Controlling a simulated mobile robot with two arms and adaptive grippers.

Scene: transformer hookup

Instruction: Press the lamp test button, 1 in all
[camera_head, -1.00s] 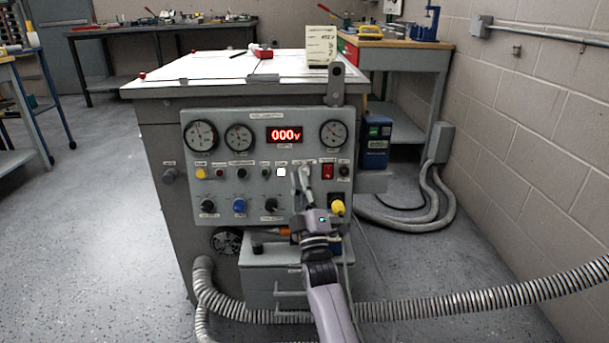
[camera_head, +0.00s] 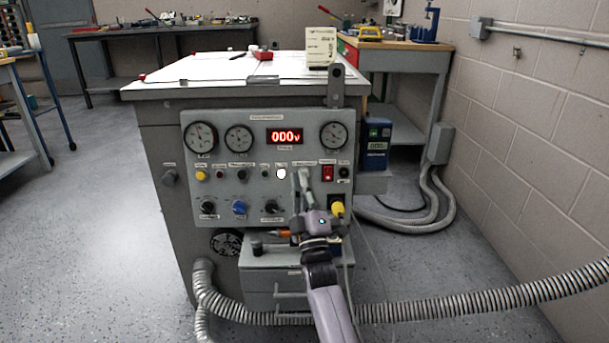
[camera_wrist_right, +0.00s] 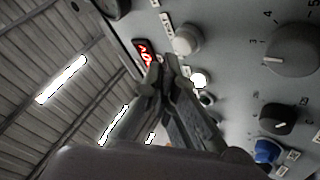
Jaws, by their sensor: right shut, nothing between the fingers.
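The grey control panel (camera_head: 225,180) on the cabinet front carries a row of small buttons and lamps. A bright white round lamp or button (camera_head: 281,173) sits in that row; it also shows in the wrist view (camera_wrist_right: 199,80). A pale round button (camera_wrist_right: 187,40) is beside it, close to my fingertips in the wrist view. I cannot read which is the lamp test button. My right gripper (camera_head: 303,176) is shut and empty, its tips in front of the panel just right of the white one; they also show in the wrist view (camera_wrist_right: 163,66). Contact cannot be told.
A yellow plug (camera_head: 337,209) is below right. Black and blue knobs (camera_head: 239,207) line the lower panel. A red display (camera_head: 284,136) reads 000. A ribbed hose (camera_head: 480,299) crosses in front.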

